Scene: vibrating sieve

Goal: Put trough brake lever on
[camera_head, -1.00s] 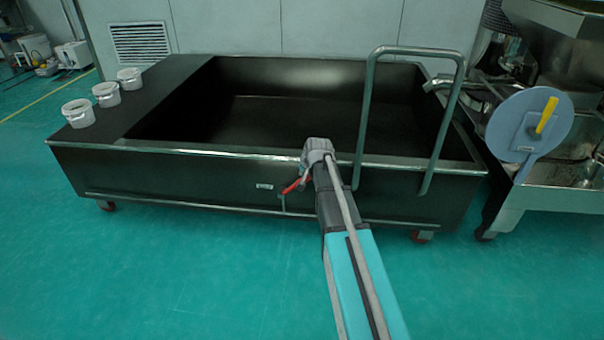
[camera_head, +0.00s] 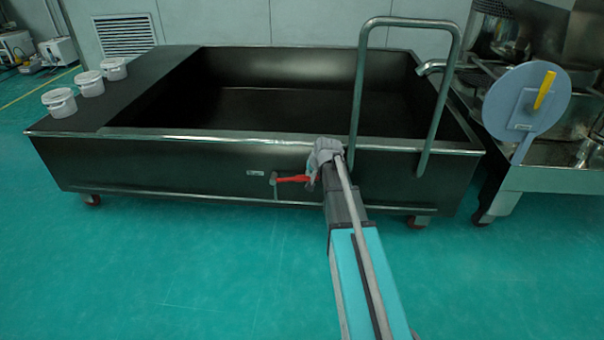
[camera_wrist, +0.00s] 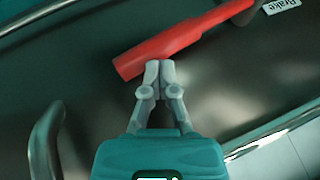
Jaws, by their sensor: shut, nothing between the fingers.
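The red brake lever (camera_head: 293,179) is on the front wall of the black trough (camera_head: 180,165). In the head view it lies about level, its free end pointing right toward my gripper. In the wrist view the lever (camera_wrist: 175,43) runs from lower left to upper right, near a white label reading "Brake" (camera_wrist: 281,5). My gripper (camera_wrist: 159,66) is shut and empty, its fingertips right at the lever's edge near the free end. I cannot tell if they touch.
A metal push handle (camera_head: 362,95) rises from the trough's front right. Three white tubs (camera_head: 60,103) stand on its left ledge. A steel machine with a round grey disc and yellow handle (camera_head: 545,90) stands at the right. The green floor in front (camera_head: 180,260) is clear.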

